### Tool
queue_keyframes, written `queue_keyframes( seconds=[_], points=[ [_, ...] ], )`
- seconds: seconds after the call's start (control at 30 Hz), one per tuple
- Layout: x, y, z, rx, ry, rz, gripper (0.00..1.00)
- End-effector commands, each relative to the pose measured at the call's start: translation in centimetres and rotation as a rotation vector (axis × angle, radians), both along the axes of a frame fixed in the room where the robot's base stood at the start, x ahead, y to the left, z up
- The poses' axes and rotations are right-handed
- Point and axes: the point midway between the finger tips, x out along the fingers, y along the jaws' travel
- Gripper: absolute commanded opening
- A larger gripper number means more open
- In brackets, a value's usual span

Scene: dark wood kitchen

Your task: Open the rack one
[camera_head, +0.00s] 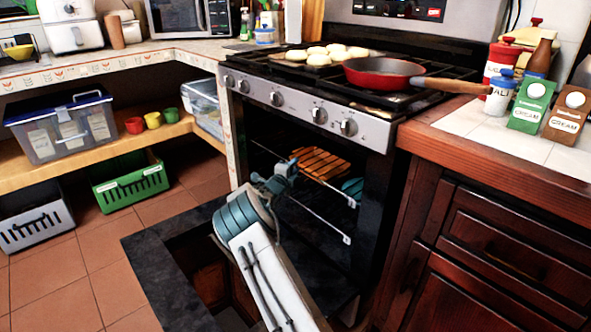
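The oven (375,215) stands in the middle with its dark door (150,255) folded down and open. Inside are two metal racks at different heights: an upper rack (338,195) and a lower rack (325,222). Which of them is rack one cannot be told. An orange-brown slatted piece (322,163) and a teal item (352,187) show at the upper level. My arm reaches over the open door, and my gripper (290,166) is at the oven opening, close to the left part of the upper rack. Its fingers are small and partly hidden, so contact and opening are unclear.
A red pan (384,73) with a wooden handle sticking out to the right and several pale round items (320,57) are on the stove top. A wooden cabinet (500,250) closes off the right side. Tiled floor (60,285) is free at the left, beyond the door.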

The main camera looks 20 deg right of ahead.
Motion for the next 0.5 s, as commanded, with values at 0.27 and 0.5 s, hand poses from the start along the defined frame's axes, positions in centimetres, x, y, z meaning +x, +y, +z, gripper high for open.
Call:
queue_keyframes(
  seconds=[0.27, 0.5],
  points=[
    [0.84, -0.89, 0.04, 0.0, 0.0, 0.001, 0.29],
    [0.84, -0.88, 0.04, -0.001, 0.001, 0.001, 0.24]
  ],
)
